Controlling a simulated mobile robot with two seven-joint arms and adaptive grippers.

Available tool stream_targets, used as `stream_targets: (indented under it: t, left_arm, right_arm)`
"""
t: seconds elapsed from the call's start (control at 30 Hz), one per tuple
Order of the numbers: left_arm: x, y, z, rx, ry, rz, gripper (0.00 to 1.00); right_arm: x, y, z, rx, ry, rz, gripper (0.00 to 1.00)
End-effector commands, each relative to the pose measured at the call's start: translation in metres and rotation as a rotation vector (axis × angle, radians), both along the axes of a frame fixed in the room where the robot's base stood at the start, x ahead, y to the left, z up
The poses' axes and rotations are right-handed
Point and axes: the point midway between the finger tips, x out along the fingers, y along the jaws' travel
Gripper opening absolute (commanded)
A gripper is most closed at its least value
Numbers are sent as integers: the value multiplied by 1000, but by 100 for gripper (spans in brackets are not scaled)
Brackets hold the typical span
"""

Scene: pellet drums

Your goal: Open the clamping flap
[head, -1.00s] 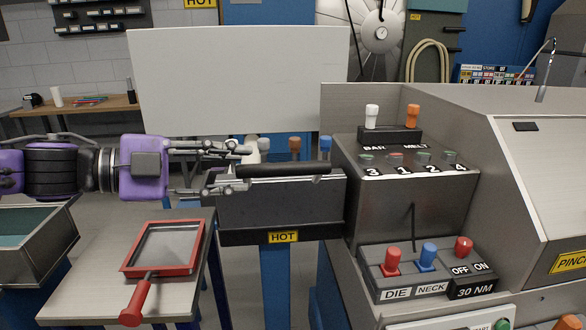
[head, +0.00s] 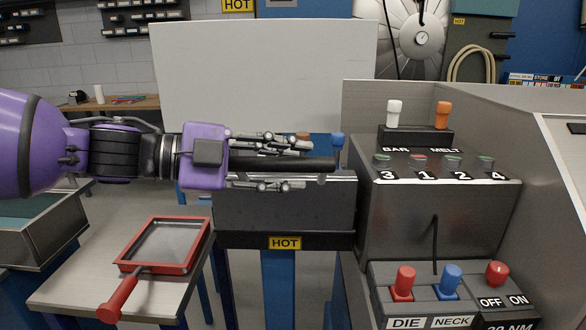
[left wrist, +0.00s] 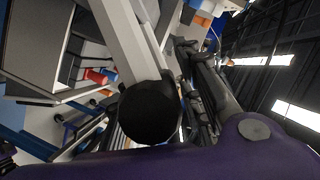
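The clamping flap appears to be the dark grey box front (head: 285,208) beside the control housing, above a HOT label. A black bar handle (head: 315,163) runs along its top edge, and its round end (left wrist: 150,112) shows large in the left wrist view. My left gripper (head: 285,163) comes in from the left along the bar, one finger above it and one below. The fingers are apart, with the bar between them; I see no firm closing on it. One finger (left wrist: 205,90) shows in the left wrist view. My right gripper is out of view.
A red-framed tray with a handle (head: 165,247) lies on a side table (head: 75,285) below my left arm. Control levers (head: 395,110) and a DIE/NECK switch box (head: 405,283) stand to the right. Pegs (head: 338,145) rise behind the bar.

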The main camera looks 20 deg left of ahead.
Motion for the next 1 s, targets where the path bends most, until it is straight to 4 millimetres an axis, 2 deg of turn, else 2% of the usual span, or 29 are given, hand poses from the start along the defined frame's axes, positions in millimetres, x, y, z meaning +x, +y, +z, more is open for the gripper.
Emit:
stream_targets:
  t: [0.2, 0.47, 1.0]
  left_arm:
    - [0, 0, 0, 1, -1, 0, 33]
    - [0, 0, 0, 1, 1, -1, 0]
    - [-3, -1, -4, 11, -45, -1, 0]
  right_arm:
    - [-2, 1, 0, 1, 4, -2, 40]
    - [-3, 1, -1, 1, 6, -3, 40]
    - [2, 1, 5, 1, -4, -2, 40]
